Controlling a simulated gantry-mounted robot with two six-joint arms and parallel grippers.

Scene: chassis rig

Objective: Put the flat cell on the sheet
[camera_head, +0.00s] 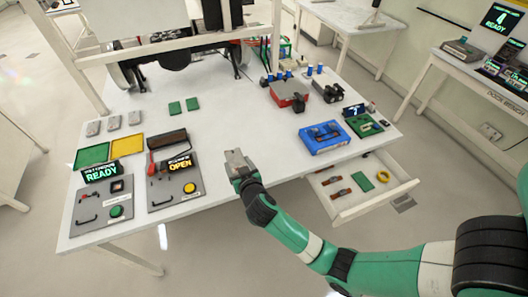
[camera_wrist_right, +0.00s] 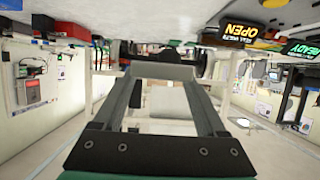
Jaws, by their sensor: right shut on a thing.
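My right gripper (camera_head: 238,170) is over the front part of the white table, right of the OPEN panel. It is shut on a small grey flat cell (camera_head: 235,157), which also shows as a pale grey slab across the fingertips in the right wrist view (camera_wrist_right: 162,71). Several similar grey flat cells (camera_head: 114,123) lie in a row at the table's left. A green sheet (camera_head: 91,155) and a yellow sheet (camera_head: 127,147) lie side by side in front of them, apart from the gripper. My left gripper is not in view.
The READY panel (camera_head: 101,207) and OPEN panel (camera_head: 174,184) stand in front of the sheets.

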